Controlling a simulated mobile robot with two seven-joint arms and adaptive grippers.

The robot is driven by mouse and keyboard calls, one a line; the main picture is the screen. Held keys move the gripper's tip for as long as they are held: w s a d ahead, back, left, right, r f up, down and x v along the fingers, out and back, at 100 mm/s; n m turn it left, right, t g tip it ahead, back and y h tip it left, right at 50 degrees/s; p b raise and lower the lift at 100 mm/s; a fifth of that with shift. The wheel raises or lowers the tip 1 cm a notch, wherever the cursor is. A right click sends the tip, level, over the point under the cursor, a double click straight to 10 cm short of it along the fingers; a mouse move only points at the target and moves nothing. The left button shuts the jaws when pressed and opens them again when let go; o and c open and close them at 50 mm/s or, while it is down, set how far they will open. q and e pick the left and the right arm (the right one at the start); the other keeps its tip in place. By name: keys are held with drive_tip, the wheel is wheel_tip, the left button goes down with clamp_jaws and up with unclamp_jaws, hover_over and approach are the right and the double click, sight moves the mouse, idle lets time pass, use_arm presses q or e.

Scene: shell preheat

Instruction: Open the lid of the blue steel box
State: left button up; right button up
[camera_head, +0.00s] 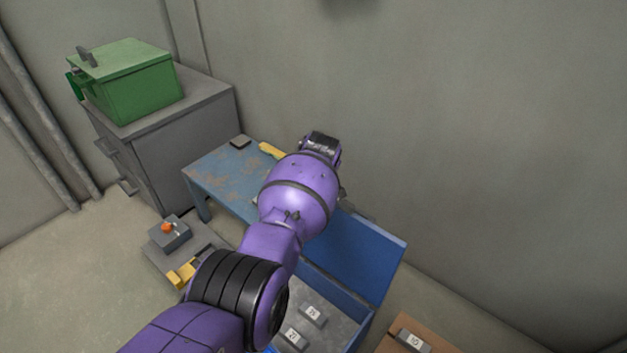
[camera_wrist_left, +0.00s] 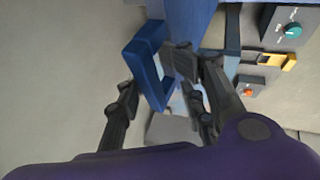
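The blue steel box (camera_head: 337,292) is at the lower middle of the head view, partly hidden behind my left arm. Its blue lid (camera_head: 365,250) stands raised at the back side, so the inside shows with grey numbered blocks (camera_head: 312,314). In the left wrist view a blue loop handle (camera_wrist_left: 143,72) lies between the fingers of my left gripper (camera_wrist_left: 154,76). The fingers are apart and do not clearly press on the handle. In the head view my arm hides most of this gripper. My right gripper is not in view.
A blue worn table (camera_head: 222,176) stands behind the arm. A green box (camera_head: 133,83) sits on a grey cabinet (camera_head: 185,137) at the left. A small control box with an orange knob (camera_head: 168,229) is left of the arm. A brown surface (camera_head: 392,343) lies right of the blue box.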

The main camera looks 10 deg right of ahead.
use_arm(q)
drive_tip(key=shift+s+d+r, duration=0.15)
drive_tip(key=shift+s+r, duration=0.05)
drive_tip(key=shift+s, duration=0.05)
drive_tip(key=v, duration=1.1)
drive_tip(key=shift+r, duration=0.25)
